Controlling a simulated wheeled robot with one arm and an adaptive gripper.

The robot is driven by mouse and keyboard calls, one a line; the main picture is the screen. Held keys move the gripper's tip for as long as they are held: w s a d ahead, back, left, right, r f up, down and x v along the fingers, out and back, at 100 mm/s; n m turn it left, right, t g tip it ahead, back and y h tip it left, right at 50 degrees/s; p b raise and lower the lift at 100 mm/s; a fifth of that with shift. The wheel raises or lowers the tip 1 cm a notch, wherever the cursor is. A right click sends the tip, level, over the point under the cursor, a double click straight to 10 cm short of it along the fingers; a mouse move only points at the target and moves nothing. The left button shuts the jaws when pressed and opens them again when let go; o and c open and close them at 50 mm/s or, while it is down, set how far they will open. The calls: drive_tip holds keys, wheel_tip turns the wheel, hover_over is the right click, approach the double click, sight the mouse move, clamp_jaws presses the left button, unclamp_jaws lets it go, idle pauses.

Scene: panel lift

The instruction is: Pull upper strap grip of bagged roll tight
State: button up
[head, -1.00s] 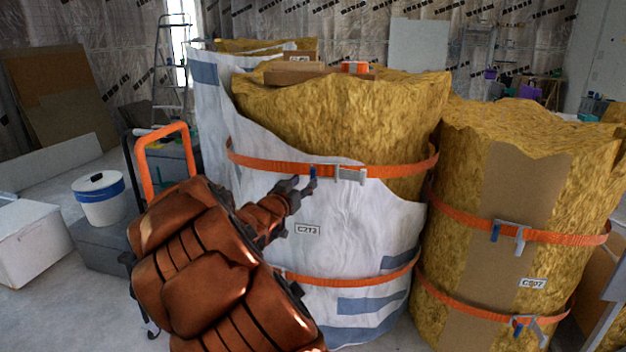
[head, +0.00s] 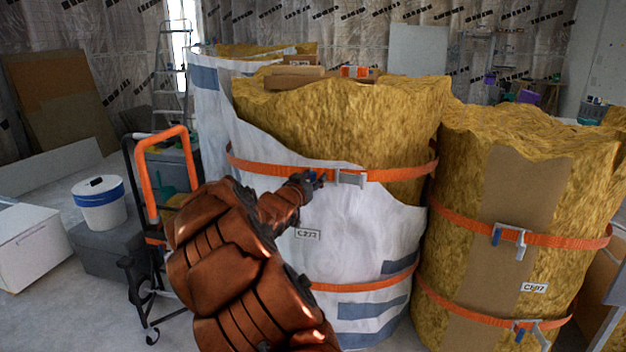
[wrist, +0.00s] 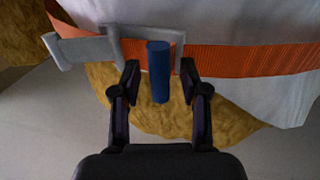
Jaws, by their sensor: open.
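The bagged roll (head: 345,225) is yellow insulation partly wrapped in a white bag, labelled C272, with two orange straps around it. The upper strap (head: 265,168) carries a grey metal buckle (head: 350,178). The blue strap grip (wrist: 159,72) hangs beside the buckle (wrist: 85,50) in the wrist view. My gripper (wrist: 160,82) is open, its two fingers on either side of the blue grip, with gaps showing between them and it. In the head view my gripper (head: 314,182) is at the upper strap and mostly hides the grip. The lower strap (head: 365,285) is partly hidden by my arm.
A second insulation roll (head: 560,190) with a brown paper band and two orange straps stands close at the right. A hand truck with an orange handle (head: 187,150), a white bucket (head: 100,205) and a grey box (head: 95,250) stand at the left.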

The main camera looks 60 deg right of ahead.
clamp_jaws()
idle(0.6)
